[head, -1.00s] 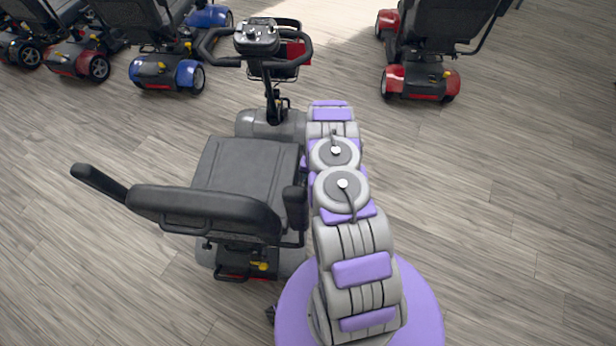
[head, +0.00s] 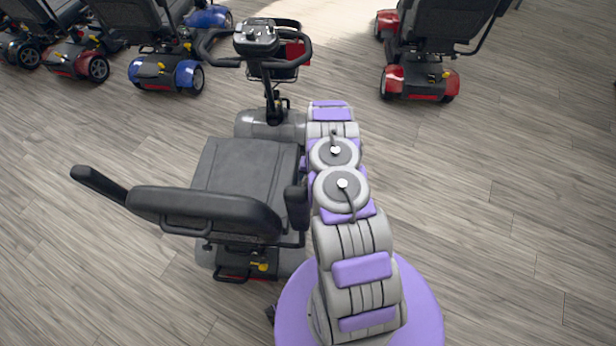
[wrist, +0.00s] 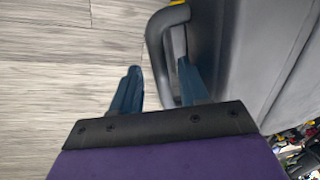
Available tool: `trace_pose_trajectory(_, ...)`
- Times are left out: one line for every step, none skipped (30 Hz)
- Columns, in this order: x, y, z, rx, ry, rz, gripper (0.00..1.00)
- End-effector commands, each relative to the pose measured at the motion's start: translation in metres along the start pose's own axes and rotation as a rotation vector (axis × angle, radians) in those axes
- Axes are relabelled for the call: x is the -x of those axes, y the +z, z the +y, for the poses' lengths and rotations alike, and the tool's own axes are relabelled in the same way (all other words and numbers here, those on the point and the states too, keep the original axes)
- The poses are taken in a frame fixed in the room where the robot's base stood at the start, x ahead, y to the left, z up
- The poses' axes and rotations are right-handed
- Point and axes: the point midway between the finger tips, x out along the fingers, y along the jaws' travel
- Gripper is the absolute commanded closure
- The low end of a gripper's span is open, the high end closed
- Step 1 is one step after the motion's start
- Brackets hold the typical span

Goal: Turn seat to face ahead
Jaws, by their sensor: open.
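The scooter's dark grey seat (head: 246,172) is in the left middle of the head view. Its backrest (head: 205,209) is nearest me, and the seat looks turned slightly right of the line to the tiller (head: 260,42). The left armrest (head: 98,184) sticks out, and the right armrest (head: 297,205) is beside my arm. In the wrist view my gripper (wrist: 158,66) is open, with two blue fingers apart. A dark looped bar (wrist: 155,48) passes between the fingers next to a grey surface; I cannot tell whether either finger touches it. My gripper is hidden in the head view.
The scooter's rear bumper (head: 245,278) is below the backrest. Blue and red scooters stand at the top left, including a blue one (head: 168,76). A red scooter (head: 420,80) stands at the top right. The wooden floor (head: 500,200) on the right is clear.

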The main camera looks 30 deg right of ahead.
Motion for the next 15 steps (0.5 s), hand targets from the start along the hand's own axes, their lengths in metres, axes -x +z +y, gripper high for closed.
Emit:
trace_pose_trajectory(0.003, 0.000, 0.000, 0.000, 0.000, 0.001, 0.56)
trace_pose_trajectory(0.005, 0.000, 0.000, 0.000, 0.000, 0.001, 0.56)
trace_pose_trajectory(0.008, -0.001, 0.000, -0.001, 0.000, 0.001, 0.56)
trace_pose_trajectory(0.012, -0.001, 0.000, -0.001, 0.000, 0.001, 0.56)
trace_pose_trajectory(0.016, -0.001, 0.000, -0.002, 0.000, 0.002, 0.56)
trace_pose_trajectory(0.022, -0.001, 0.000, -0.002, -0.001, 0.002, 0.56)
trace_pose_trajectory(0.028, -0.002, -0.001, -0.002, -0.001, 0.003, 0.56)
trace_pose_trajectory(0.034, -0.002, -0.001, -0.001, -0.002, 0.004, 0.56)
trace_pose_trajectory(0.043, -0.002, -0.001, -0.001, -0.002, 0.004, 0.56)
trace_pose_trajectory(0.049, -0.002, -0.001, -0.002, -0.002, 0.003, 0.56)
trace_pose_trajectory(0.054, -0.001, -0.001, -0.001, -0.002, 0.001, 0.56)
trace_pose_trajectory(0.062, 0.000, -0.001, 0.000, -0.001, 0.000, 0.56)
trace_pose_trajectory(0.068, -0.001, -0.001, -0.001, -0.002, 0.000, 0.56)
trace_pose_trajectory(0.075, -0.002, -0.001, -0.001, -0.002, 0.002, 0.56)
trace_pose_trajectory(0.084, -0.003, -0.001, 0.000, -0.002, 0.004, 0.56)
